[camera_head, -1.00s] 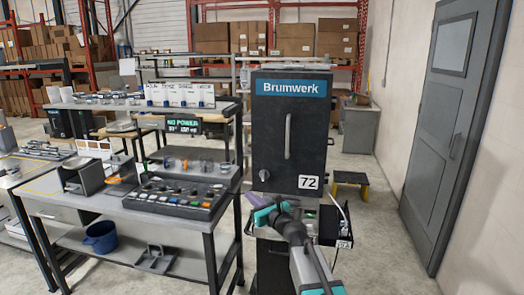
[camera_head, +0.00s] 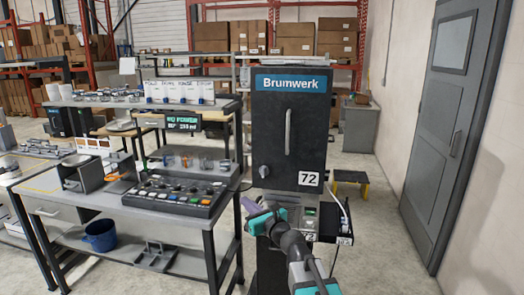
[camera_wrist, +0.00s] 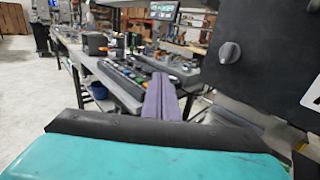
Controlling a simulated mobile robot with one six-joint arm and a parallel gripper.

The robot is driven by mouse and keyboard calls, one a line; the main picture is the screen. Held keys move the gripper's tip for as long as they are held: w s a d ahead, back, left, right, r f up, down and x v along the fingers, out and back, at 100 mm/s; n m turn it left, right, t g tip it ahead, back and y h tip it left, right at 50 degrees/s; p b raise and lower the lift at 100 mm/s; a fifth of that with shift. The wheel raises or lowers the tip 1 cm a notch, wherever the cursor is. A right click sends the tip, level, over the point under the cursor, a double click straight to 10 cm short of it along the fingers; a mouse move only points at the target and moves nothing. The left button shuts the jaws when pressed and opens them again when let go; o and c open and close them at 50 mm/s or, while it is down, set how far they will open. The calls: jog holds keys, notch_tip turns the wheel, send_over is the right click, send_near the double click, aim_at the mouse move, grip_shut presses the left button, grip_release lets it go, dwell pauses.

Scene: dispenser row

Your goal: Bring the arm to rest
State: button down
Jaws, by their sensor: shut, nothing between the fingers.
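My gripper (camera_head: 249,206) is shut and empty, with its purple fingers together. It hangs in front of the lower left part of the dark Brumwerk dispenser (camera_head: 265,130), pointing up and to the left. In the wrist view the purple fingers (camera_wrist: 160,99) lie side by side, with nothing between them. The dispenser's dark front and its round knob (camera_wrist: 229,53) stand to the right of them there. My arm hides part of the dispenser's lower bay in the head view.
A workbench (camera_head: 192,226) with a button panel (camera_head: 178,193) stands left of the dispenser. A blue bucket (camera_head: 101,237) sits on its lower shelf. A small black-and-yellow step stool (camera_head: 350,177) is behind on the right. The floor at the right is clear.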

aim_at(255, 184)
jog(key=w+p, duration=0.1)
jog(key=w, duration=0.3)
jog(key=w+d, duration=0.1)
jog(key=w, duration=0.3)
jog(key=w+d+p, duration=0.1)
jog(key=w, duration=0.3)
jog(key=shift+w+d+p, duration=0.15)
jog(key=shift+p, duration=0.15)
jog(key=shift+w+d, duration=0.15)
jog(key=shift+w, duration=0.3)
dwell(0.6)
